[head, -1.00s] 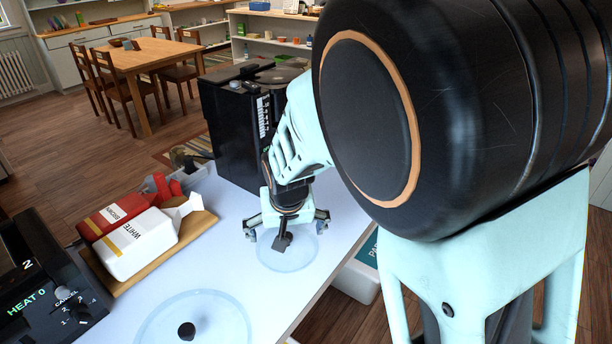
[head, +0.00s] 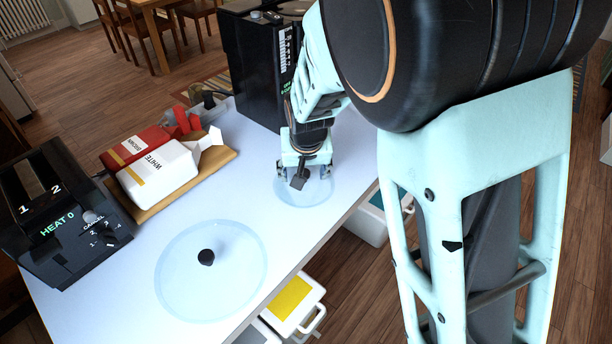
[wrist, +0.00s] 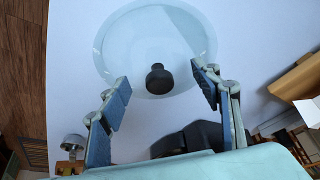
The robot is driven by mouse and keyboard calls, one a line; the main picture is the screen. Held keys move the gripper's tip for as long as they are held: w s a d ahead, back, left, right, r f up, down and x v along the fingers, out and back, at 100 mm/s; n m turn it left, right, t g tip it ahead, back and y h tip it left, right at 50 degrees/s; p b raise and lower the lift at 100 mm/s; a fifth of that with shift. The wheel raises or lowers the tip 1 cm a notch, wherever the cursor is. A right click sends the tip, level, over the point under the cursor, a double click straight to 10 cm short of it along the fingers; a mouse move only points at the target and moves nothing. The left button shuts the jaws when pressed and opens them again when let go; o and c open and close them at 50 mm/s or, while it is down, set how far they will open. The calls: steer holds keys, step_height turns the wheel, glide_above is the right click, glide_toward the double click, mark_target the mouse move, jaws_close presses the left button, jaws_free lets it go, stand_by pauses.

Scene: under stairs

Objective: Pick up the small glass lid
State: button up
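The small glass lid (head: 316,194) lies flat near the far right part of the white table. It is clear and round with a dark knob, and the wrist view shows most of it (wrist: 150,42). My gripper (head: 304,172) points down at it, over its far part in the head view. In the wrist view my gripper (wrist: 161,88) is open, with one finger on each side of the dark knob (wrist: 159,79). Nothing is held. I cannot tell the exact height of the fingertips. A larger glass lid (head: 225,285) with a dark knob lies nearer on the table.
A black machine (head: 258,75) stands behind my gripper. A wooden board (head: 151,211) with red and white bread packs (head: 158,170) and a black toaster (head: 70,235) are at left. The table's edge is close on the right, with bins (head: 293,302) below.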

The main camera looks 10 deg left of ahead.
mark_target(305, 175)
steer(key=shift+s+d+f, duration=0.15)
steer(key=shift+s+f, duration=0.25)
steer(key=shift+f, duration=0.05)
jaws_close()
steer(key=shift+r, duration=0.15)
steer(key=shift+w+r+p, duration=0.15)
steer(key=shift+r+p, duration=0.3)
steer(key=shift+p, duration=0.1)
step_height(305, 175, up, 3)
steer(key=p, duration=0.2)
steer(key=shift+r+p, duration=0.2)
steer(key=shift+p, duration=0.15)
steer(key=s+d+r+p, duration=0.6)
steer(key=s+r+p, duration=0.3)
steer(key=s, duration=0.3)
